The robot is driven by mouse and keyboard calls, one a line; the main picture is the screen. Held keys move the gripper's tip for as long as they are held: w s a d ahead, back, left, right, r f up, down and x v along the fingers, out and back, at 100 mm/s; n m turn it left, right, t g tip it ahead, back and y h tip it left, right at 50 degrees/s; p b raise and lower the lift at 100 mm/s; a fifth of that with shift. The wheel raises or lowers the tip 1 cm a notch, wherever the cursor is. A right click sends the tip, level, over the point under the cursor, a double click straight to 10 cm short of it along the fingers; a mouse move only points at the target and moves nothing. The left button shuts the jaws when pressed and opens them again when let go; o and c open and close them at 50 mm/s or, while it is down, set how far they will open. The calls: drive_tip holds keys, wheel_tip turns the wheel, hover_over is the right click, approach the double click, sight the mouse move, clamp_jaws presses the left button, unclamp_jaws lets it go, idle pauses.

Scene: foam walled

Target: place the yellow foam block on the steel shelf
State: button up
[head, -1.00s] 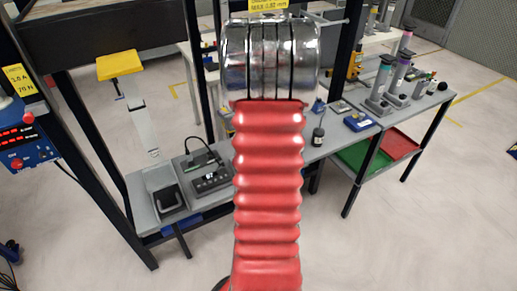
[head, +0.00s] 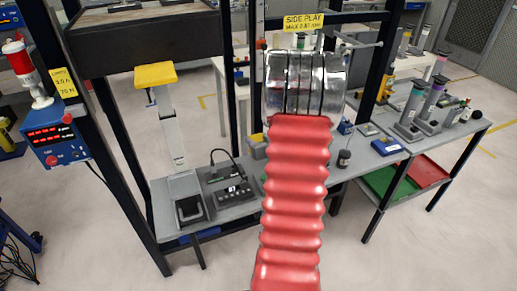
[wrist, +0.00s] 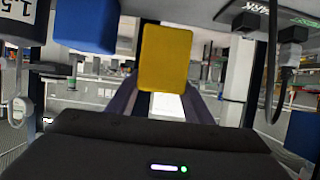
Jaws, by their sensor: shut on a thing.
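The yellow foam block (wrist: 165,48) is upright in the middle of the wrist view. My gripper (wrist: 164,84) is shut on it, with a dark finger at each side of its lower part. In the head view my red ribbed arm and its chrome joint hide the gripper and most of what is behind them. A long grey, steel-looking shelf (head: 236,212) runs behind my arm under a dark frame. I cannot tell whether it is the steel shelf of the task. The block is not clearly visible in the head view.
A black device (head: 230,190) and a small scale (head: 190,209) stand on the grey surface left of my arm. Dark frame posts (head: 128,180) rise there. Several cylinders stand on the right bench, above a green tray (head: 387,183) and a red tray (head: 424,171).

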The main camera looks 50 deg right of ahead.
drive_tip(key=shift+f, duration=2.05)
drive_tip(key=shift+f, duration=0.1)
drive_tip(key=o, duration=1)
drive_tip(key=shift+o, duration=0.2)
drive_tip(key=shift+s+a+r, duration=0.2)
drive_tip(key=shift+s+r, duration=0.15)
drive_tip(key=shift+s, duration=0.05)
drive_tip(key=v, duration=1.1)
drive_tip(key=shift+s+f, duration=0.1)
